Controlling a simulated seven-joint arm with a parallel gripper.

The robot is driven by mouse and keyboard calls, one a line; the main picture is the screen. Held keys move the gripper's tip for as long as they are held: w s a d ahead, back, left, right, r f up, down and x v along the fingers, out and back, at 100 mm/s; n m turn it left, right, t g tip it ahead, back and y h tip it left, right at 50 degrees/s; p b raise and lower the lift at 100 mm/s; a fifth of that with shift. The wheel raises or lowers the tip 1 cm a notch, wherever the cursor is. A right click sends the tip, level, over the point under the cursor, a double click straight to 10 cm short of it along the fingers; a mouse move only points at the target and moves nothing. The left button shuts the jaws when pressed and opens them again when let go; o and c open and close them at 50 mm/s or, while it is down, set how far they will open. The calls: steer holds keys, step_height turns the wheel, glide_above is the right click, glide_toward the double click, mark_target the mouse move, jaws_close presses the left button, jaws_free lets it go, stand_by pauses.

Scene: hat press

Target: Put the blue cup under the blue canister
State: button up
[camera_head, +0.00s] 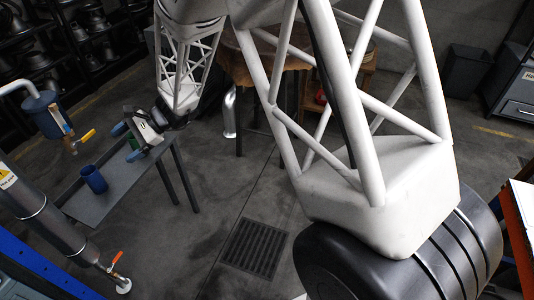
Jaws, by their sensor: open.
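A grey pipe (45,218) with a warning label and an orange-handled valve (117,258) stands at the front left. A shelf of dark hats (40,62) is at the back left. My white lattice arm covers much of the centre. Floor right of the table is clear around a drain grate (255,248).

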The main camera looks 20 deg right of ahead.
steer(key=s+d+r+n+t+h, duration=0.1)
steer(key=s+d+r+n+h, duration=0.2)
steer(key=s+d, duration=0.7)
steer(key=s+d+r+n+t+h, duration=0.1)
steer(key=s+d+r+n+h, duration=0.3)
steer(key=s+d, duration=0.6)
steer(key=s+d+r+n+t+h, duration=0.1)
steer(key=s+d+r+n+h, duration=0.3)
steer(key=s+d, duration=0.6)
steer(key=s+r+h, duration=0.2)
steer(key=s+r, duration=0.1)
steer(key=shift+s+t+h, duration=0.2)
steer(key=shift+t+h, duration=0.1)
steer(key=shift+h, duration=0.1)
